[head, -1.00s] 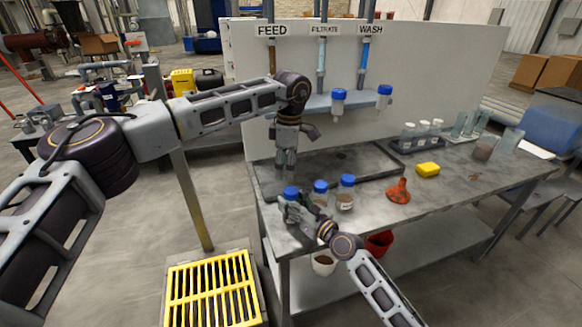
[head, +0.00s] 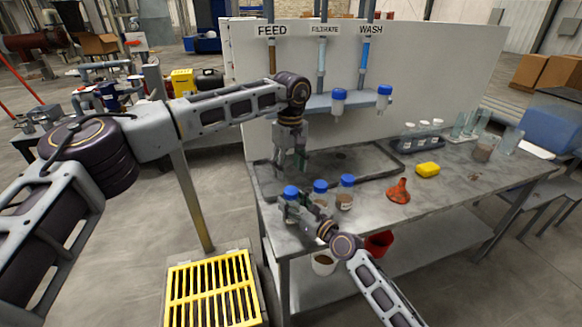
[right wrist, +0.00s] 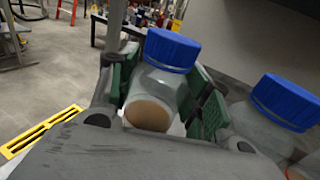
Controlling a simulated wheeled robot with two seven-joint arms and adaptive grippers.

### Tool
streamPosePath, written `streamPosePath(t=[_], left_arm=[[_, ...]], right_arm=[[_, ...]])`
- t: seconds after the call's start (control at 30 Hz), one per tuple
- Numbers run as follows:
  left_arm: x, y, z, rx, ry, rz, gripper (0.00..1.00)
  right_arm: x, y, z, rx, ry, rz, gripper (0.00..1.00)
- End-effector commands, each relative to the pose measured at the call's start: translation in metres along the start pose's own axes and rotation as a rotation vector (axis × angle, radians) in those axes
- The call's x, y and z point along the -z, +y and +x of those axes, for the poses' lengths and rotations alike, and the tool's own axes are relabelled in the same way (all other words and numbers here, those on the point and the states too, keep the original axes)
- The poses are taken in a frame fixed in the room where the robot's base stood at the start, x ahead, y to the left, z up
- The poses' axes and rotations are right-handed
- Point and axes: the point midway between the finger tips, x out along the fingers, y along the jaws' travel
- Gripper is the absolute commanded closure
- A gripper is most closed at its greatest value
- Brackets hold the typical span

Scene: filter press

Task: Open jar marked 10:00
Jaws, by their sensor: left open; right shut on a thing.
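Three jars with blue lids stand in a row at the table's front left: a left jar (head: 291,192), a middle jar (head: 320,187) and a right jar (head: 346,199). Their label text is too small to read, so I cannot tell which is marked 10:00. My right gripper (head: 293,210) is shut on the left jar's body. In the right wrist view the held jar (right wrist: 148,112) is upright-looking, clear, with brown content and its blue lid on, between green finger pads. My left gripper (head: 291,170) is open and empty, pointing down above and behind the left jar's lid.
An orange funnel (head: 398,192), a yellow block (head: 428,170) and a vial rack (head: 420,137) are to the right.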

Motion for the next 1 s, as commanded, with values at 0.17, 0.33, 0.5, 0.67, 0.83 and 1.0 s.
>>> streamPosePath(t=[0.17, 0.33, 0.5, 0.67, 0.83, 1.0], left_arm=[[-0.0012, 0.0009, 0.0000, -0.005, -0.005, 0.147, 0.41], [-0.0021, 0.0017, 0.0000, -0.009, -0.008, 0.286, 0.41], [-0.0028, 0.0025, -0.0001, -0.014, -0.010, 0.427, 0.41], [-0.0032, 0.0032, -0.0001, -0.018, -0.010, 0.560, 0.41], [-0.0033, 0.0039, -0.0001, -0.022, -0.008, 0.699, 0.41], [-0.0033, 0.0045, -0.0001, -0.025, -0.005, 0.840, 0.41]], right_arm=[[0.0000, 0.0001, 0.0000, 0.000, 0.000, 0.000, 1.00], [0.0000, 0.0001, 0.0000, 0.000, 0.000, 0.000, 1.00], [0.0000, 0.0001, 0.0000, 0.000, 0.000, 0.000, 1.00], [0.0000, 0.0001, 0.0000, 0.000, 0.000, 0.000, 1.00], [0.0000, 0.0001, 0.0000, 0.000, 0.000, 0.000, 1.00], [0.0000, 0.0001, 0.0000, 0.000, 0.000, 0.000, 1.00]])
